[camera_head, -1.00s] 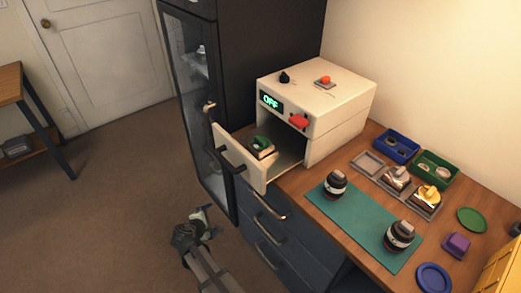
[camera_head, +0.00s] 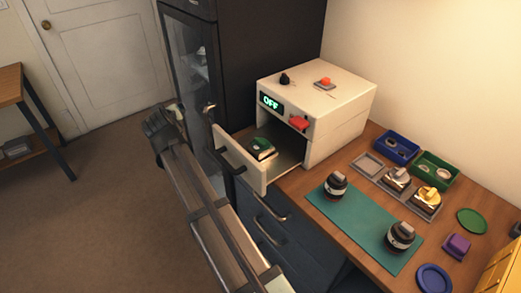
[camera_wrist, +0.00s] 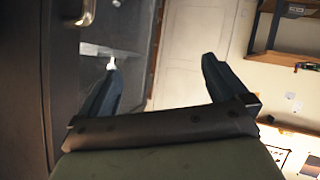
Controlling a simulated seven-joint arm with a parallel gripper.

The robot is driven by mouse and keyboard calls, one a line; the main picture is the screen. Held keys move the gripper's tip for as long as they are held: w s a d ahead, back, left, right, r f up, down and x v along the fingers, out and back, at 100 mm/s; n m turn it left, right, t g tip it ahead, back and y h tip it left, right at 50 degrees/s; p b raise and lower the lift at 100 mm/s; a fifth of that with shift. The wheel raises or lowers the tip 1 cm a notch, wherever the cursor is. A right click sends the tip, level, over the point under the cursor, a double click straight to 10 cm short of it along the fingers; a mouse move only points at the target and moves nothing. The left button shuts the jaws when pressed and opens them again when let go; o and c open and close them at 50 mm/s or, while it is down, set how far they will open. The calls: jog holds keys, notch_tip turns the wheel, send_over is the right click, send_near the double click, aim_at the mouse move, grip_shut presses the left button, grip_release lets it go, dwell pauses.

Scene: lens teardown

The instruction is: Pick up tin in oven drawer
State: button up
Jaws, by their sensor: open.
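The oven (camera_head: 318,100) is a cream box on the counter with a display reading "OFF". Its drawer (camera_head: 236,160) is pulled out. A small tin (camera_head: 262,149) with a green top sits inside the drawer. My gripper (camera_head: 178,110) is left of the drawer, in front of the tall dark cabinet and apart from the tin. In the wrist view my gripper (camera_wrist: 160,72) has its two fingers spread with nothing between them. The tin is not visible in the wrist view.
The tall glass-doored cabinet (camera_head: 190,70) stands close beside my gripper. On the counter are a teal mat (camera_head: 365,222) with two lenses, a blue bin (camera_head: 397,146), a green bin (camera_head: 435,170) and a grey tray (camera_head: 368,163). Open floor lies to the left.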

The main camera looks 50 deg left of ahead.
jog(key=w+d+r+m+y, duration=0.1)
jog(key=r+m, duration=0.1)
jog(key=r, duration=0.7)
jog(key=w+r+m+g+y, duration=0.1)
jog(key=w+r+m, duration=0.15)
jog(key=r, duration=0.75)
jog(key=w+d+r+m+y, duration=0.1)
jog(key=r+m, duration=0.2)
jog(key=r, duration=0.6)
jog(key=n+g+h, duration=0.4)
jog(key=n+h, duration=0.4)
jog(key=h, duration=0.7)
send_over(259, 139)
notch_tip(259, 139, down, 26)
jog(key=r, duration=0.1)
jog(key=f, duration=0.8)
jog(key=shift+a+f, duration=0.2)
jog(key=shift+f, duration=0.1)
jog(key=shift+d+f, duration=0.1)
jog(key=shift+f, duration=2.45)
jog(key=shift+c, duration=0.2)
